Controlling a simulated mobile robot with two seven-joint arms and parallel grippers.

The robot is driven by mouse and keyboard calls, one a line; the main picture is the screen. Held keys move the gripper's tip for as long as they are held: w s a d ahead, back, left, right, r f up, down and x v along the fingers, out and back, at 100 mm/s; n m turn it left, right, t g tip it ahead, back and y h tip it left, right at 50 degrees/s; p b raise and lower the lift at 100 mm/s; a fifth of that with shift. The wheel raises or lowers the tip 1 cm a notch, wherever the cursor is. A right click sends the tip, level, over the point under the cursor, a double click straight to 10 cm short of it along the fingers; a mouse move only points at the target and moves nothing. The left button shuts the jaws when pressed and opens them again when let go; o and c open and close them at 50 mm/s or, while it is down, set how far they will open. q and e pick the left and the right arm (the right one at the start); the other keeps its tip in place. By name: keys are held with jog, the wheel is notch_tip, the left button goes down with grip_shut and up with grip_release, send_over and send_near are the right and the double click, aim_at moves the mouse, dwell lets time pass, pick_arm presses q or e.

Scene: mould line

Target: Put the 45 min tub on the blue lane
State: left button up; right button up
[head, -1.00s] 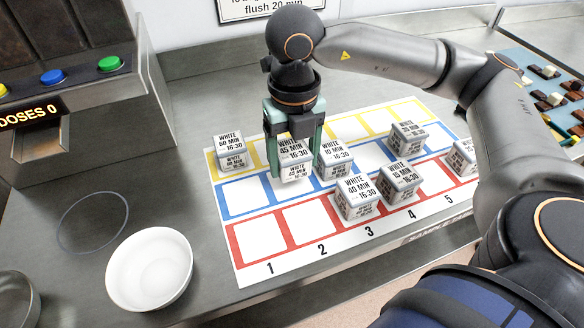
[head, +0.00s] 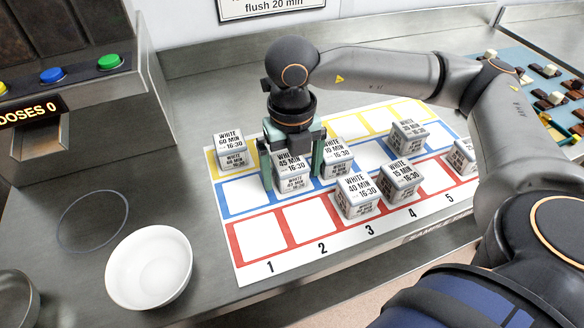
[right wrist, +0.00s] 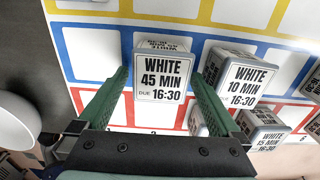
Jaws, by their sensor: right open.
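The 45 min tub (head: 291,181) is a white cube-like tub labelled "WHITE 45 MIN 16:30". It sits over the second column of the blue lane (head: 246,196) on the printed mat. My right gripper (head: 291,180) is straight above it with its green fingers down on either side. In the right wrist view the tub (right wrist: 160,82) is between the two open fingers, with a small gap at each side. The fingers partly hide its sides in the head view. My left gripper is not in view.
A 60 min tub (head: 230,150) stands in the first yellow cell. A 10 min tub (head: 337,157) is close right of my gripper. The 40 min (head: 356,196) and 15 min (head: 401,181) tubs stand in the red lane. A white bowl (head: 149,268) is front left.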

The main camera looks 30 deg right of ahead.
aim_at(292, 167)
notch_tip(292, 167, up, 12)
jog(key=shift+r+p, duration=0.2)
jog(key=shift+p, duration=0.25)
dwell(0.4)
